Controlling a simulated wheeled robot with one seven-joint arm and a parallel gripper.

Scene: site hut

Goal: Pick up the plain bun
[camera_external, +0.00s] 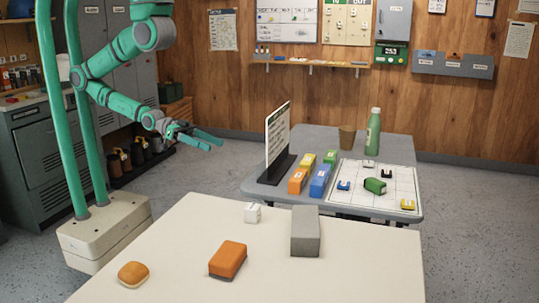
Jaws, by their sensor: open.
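The plain bun (133,274) is a small, rounded, golden-orange piece on the cream table's front left part. To its right lies a larger orange-brown block (228,260) with a dark lower edge. My gripper (212,140) is open and empty, its fingers pointing right. It is held in the air beyond the table's far left side, well above and away from the bun. Nothing hides the bun.
The cream table (330,275) also bears a grey block (305,231) and a small white cube (253,213). Behind it, a grey table (400,148) holds an upright board (277,138), coloured blocks, a green bottle (373,132) and a brown cup (347,138).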

